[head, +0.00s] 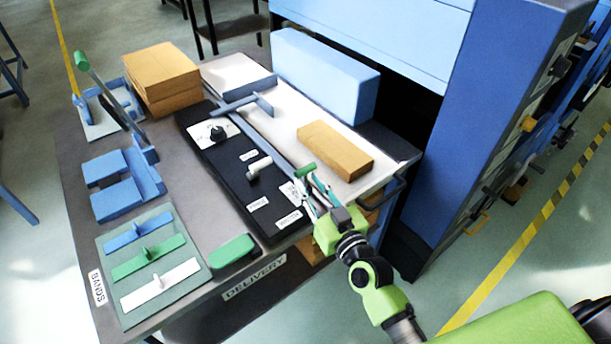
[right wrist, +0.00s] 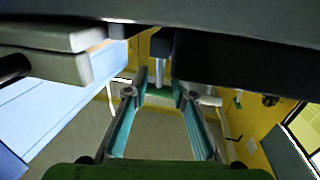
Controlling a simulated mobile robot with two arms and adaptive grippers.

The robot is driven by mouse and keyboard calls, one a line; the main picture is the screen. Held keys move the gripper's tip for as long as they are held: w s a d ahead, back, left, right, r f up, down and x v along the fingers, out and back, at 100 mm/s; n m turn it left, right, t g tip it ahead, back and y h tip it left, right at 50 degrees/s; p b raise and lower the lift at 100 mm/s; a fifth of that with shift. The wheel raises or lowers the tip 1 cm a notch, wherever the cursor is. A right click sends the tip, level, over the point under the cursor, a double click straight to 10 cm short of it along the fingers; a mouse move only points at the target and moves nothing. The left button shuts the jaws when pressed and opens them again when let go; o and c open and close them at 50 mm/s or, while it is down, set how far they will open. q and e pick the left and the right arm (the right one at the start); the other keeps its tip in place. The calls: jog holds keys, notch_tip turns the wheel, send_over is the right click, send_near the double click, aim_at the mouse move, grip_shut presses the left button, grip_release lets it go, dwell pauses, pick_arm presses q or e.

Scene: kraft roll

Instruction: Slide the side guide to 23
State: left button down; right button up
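A blue-grey T-shaped guide (head: 243,104) stands on the bench beside the white board, at the far end of a long grey rail (head: 268,143). I cannot be sure this is the side guide. My right gripper (head: 307,188) is at this near end, close to the knob. Its teal-padded fingers (right wrist: 156,98) are apart, with nothing clearly gripped. Scale numbers are not readable. My left gripper is not in view.
A black panel (head: 225,165) with a dark knob and labels lies left of the rail. A cardboard-coloured block (head: 335,150) and a long blue block (head: 325,75) stand to the right. Blue fixtures (head: 125,180) and a green tray of bands (head: 150,255) are at left.

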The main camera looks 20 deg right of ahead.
aim_at(305, 180)
jog(key=shift+w+a, duration=0.15)
jog(key=shift+w, duration=1.2)
jog(key=shift+c, duration=0.5)
grip_shut()
jog(key=shift+w+a+r+p, duration=0.1)
jog(key=shift+w+a+p, duration=0.15)
jog(key=shift+w+p, duration=0.3)
jog(key=shift+w, duration=0.15)
jog(key=shift+o, duration=0.5)
grip_release()
